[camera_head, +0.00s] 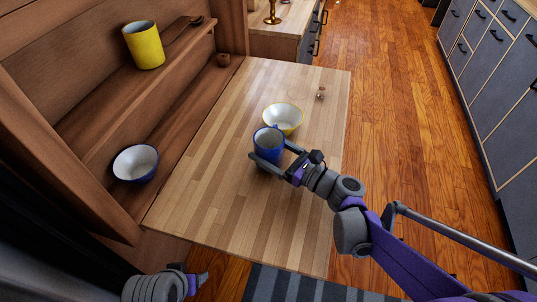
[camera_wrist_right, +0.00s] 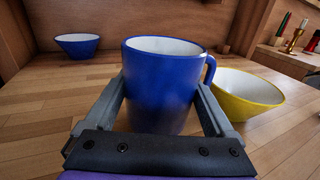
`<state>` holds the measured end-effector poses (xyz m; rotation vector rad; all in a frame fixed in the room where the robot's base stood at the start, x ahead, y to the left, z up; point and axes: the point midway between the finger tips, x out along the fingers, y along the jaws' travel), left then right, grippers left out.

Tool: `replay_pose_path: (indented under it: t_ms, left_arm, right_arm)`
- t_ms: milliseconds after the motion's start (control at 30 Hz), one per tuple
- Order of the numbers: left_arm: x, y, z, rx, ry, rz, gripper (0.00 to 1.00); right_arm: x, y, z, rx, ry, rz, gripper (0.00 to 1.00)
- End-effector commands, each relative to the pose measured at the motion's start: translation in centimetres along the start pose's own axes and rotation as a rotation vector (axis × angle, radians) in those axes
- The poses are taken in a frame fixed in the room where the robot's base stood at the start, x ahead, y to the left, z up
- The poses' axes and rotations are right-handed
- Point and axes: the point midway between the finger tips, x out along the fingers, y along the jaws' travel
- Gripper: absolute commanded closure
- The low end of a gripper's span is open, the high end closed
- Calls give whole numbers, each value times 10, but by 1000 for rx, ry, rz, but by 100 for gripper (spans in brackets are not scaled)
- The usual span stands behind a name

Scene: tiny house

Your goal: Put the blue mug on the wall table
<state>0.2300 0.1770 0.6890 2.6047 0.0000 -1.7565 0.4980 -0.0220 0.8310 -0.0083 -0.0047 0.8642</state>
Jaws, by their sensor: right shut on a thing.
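The blue mug (camera_head: 268,150), white inside, is upright at the wall table (camera_head: 210,190), a light wooden board. My right gripper (camera_head: 272,153) is shut on the mug, with one finger on each side of its body. In the right wrist view the mug (camera_wrist_right: 160,85) fills the space between the fingers, its handle to the right. The gripper hides its base, so I cannot tell whether it touches the board. Part of my left gripper (camera_head: 192,282) shows at the bottom left, apart from the mug; its jaws are unclear.
A yellow bowl (camera_head: 284,118) stands close behind the mug. A small object (camera_head: 321,93) lies near the board's far right edge. A blue bowl (camera_head: 136,163) and a yellow mug (camera_head: 144,46) are on the wooden shelves at left. The near part of the board is clear.

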Motion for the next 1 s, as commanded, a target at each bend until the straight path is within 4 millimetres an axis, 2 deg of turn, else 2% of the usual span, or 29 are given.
replay_pose_path:
  t_ms: [33, 133, 500, 533, 600, 900, 1000]
  left_arm:
    - [6, 0, 2, 0, -2, 0, 33]
    - [10, 0, 3, 0, -3, 0, 33]
    - [12, 0, 3, 0, -4, 0, 33]
    - [12, 0, 3, 0, -3, 0, 33]
    - [11, 0, 3, 0, -3, 0, 33]
    - [7, 0, 2, 0, -2, 0, 33]
    - [5, 0, 1, 0, -2, 0, 33]
  right_arm:
    - [0, 0, -11, 1, 0, 0, 86]
    - [0, 0, -22, 1, 0, 0, 86]
    - [0, 0, -25, 0, 0, 0, 86]
    - [0, 0, -25, 0, 0, 0, 8]
    - [0, 0, -24, 0, 0, 0, 0]
    - [-1, 0, -18, -1, 0, -1, 0]
    - [-14, -1, -20, -1, 1, -4, 0]
